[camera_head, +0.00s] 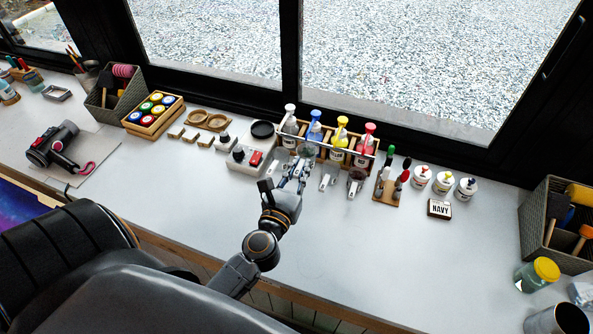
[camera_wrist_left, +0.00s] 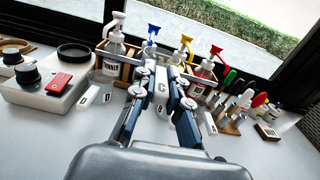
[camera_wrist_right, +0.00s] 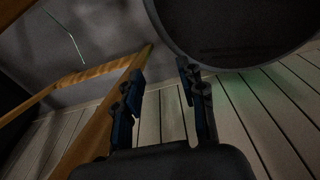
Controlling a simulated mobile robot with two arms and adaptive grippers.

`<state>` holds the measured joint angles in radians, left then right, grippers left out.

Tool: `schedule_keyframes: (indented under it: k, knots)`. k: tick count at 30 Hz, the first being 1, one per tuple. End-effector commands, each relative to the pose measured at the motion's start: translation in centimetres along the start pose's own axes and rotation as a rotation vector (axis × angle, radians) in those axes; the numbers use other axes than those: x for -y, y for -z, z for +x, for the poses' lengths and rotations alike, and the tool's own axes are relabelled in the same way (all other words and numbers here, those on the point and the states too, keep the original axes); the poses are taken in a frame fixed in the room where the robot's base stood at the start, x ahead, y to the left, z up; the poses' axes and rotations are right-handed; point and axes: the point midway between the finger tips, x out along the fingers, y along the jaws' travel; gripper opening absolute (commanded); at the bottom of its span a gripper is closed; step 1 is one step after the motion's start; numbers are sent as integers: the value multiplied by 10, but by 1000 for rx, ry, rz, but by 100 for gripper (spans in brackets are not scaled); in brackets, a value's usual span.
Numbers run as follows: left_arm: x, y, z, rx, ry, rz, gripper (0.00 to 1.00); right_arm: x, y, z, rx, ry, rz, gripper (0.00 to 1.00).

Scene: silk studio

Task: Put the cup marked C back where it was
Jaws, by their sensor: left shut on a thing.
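My left gripper (camera_head: 298,168) is shut on the white handle of the cup marked C (camera_wrist_left: 162,88). In the left wrist view the gripper (camera_wrist_left: 163,80) has a finger on each side of the C label. The fingers hide most of the cup, and I cannot tell whether it touches the table. Other small handled cups (camera_head: 328,178) (camera_head: 356,180) stand to the right of the gripper. Behind it is the wooden rack (camera_head: 375,160) of pump bottles. My right gripper (camera_wrist_right: 162,75) is open and empty, low beside slatted panelling.
A brush stand (camera_head: 385,190), white pots (camera_head: 443,182) and a NAVY block (camera_head: 439,208) are at right. The front table is clear.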

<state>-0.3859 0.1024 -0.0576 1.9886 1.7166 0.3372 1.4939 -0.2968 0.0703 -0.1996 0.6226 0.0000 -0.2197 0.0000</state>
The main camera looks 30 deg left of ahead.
Motion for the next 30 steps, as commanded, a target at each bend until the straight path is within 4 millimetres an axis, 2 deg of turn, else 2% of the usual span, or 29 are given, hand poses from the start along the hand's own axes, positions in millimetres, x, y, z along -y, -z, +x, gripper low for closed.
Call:
schedule_keyframes:
  k: [1,3,6,14,16,19,23,30]
  knots:
    - [-4,10,12,1,-1,4,0,2,-6,4,7,3,-1,40]
    - [-8,27,21,0,0,4,0,3,-12,14,14,4,-2,40]
    - [-13,42,33,1,0,4,0,2,-15,21,19,3,-3,40]
    - [-19,60,47,0,1,2,0,-6,-12,29,14,-7,-6,40]
    - [-21,69,53,0,1,4,0,-7,-11,34,11,-9,-6,40]
    - [-20,85,51,-1,3,6,0,-9,-10,40,9,-10,-6,40]
    - [-20,93,51,0,1,2,0,-9,-10,41,8,-11,-5,40]
    - [-20,92,51,0,0,0,0,-9,-9,41,7,-11,-4,40]
